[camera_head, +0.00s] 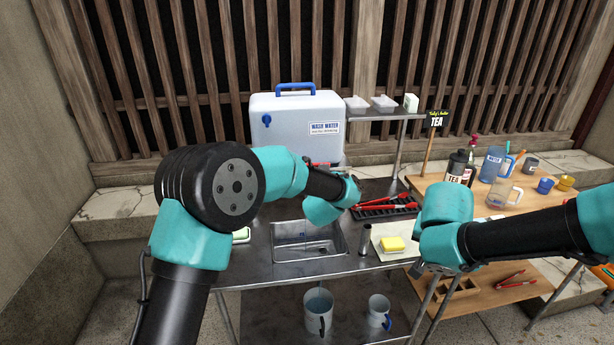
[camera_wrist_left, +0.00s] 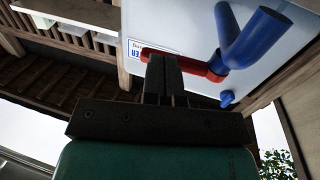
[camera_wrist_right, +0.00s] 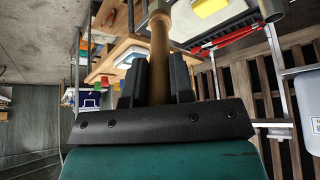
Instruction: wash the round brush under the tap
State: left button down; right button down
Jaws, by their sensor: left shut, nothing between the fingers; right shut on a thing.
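The white water tank (camera_head: 295,120), labelled as wash water, stands behind the metal sink (camera_head: 310,250). In the left wrist view, its blue tap (camera_wrist_left: 250,40) has a red lever (camera_wrist_left: 205,67). My left gripper (camera_wrist_left: 164,62) is shut and empty, its fingertips overlapping the lever in that view; I cannot tell whether they touch. The arm hides them in the head view. My right gripper (camera_wrist_right: 157,75) is shut on the round brush, whose tan wooden handle (camera_wrist_right: 160,50) shows between its fingers. The bristles are not clearly visible.
The yellow sponge (camera_head: 393,243) lies on a pale board, with a metal cylinder (camera_head: 365,240) beside it. Red tongs (camera_head: 385,205) lie on a black rack behind. A wooden table (camera_head: 480,200) with cups and jars stands right. Buckets (camera_head: 318,310) are below.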

pick_arm(q)
jog(key=shift+w+d, duration=0.15)
jog(key=shift+w, duration=0.15)
dwell(0.4)
pick_arm(e)
jog(key=shift+w+a, duration=0.15)
jog(key=shift+a, duration=0.1)
pick_arm(q)
jog(key=s+d, duration=0.2)
jog(key=s, duration=1.2)
jog(key=shift+d, duration=0.2)
